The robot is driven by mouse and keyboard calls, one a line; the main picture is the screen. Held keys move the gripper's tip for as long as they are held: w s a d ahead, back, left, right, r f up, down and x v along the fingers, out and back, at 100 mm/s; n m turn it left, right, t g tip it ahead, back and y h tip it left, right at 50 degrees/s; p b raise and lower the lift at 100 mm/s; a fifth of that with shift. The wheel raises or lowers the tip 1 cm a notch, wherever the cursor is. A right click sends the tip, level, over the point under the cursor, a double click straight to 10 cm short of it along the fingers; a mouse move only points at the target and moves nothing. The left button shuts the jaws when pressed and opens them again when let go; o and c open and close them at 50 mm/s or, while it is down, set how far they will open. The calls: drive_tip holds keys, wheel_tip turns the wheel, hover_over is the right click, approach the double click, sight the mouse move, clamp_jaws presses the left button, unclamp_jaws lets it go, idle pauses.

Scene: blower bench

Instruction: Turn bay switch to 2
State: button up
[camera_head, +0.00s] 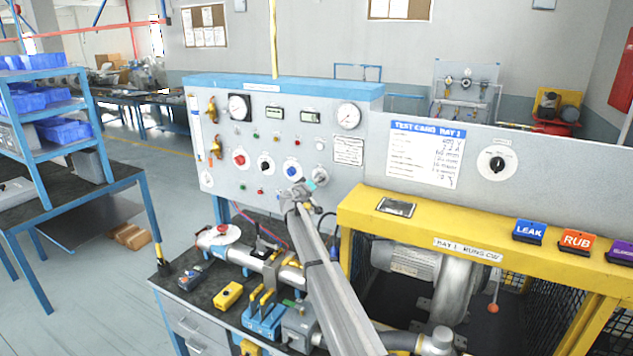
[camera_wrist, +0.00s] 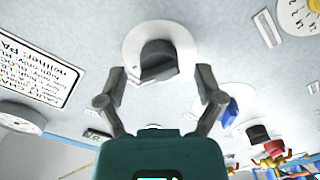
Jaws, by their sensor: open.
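A dark grey knob on a round white plate (camera_wrist: 158,62) sits on the grey panel in the wrist view. Its label cannot be read, so I cannot tell that it is the bay switch. My gripper (camera_wrist: 158,82) is open, with one finger on each side of the knob's lower part in the picture; I cannot tell whether they touch it. In the head view my gripper (camera_head: 309,187) is at the lower right of the control panel (camera_head: 222,135) and partly covers this area. Another black knob (camera_head: 497,164) is on the right-hand panel.
A blue knob (camera_head: 291,171), a black knob (camera_head: 265,166) and a red knob (camera_head: 240,158) are to the left. A printed placard (camera_head: 349,150) hangs above right. The yellow blower frame (camera_head: 420,228) and a cluttered bench (camera_head: 205,285) stand below.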

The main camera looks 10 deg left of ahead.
drive_tip(key=v, duration=1.1)
drive_tip(key=shift+s, duration=0.1)
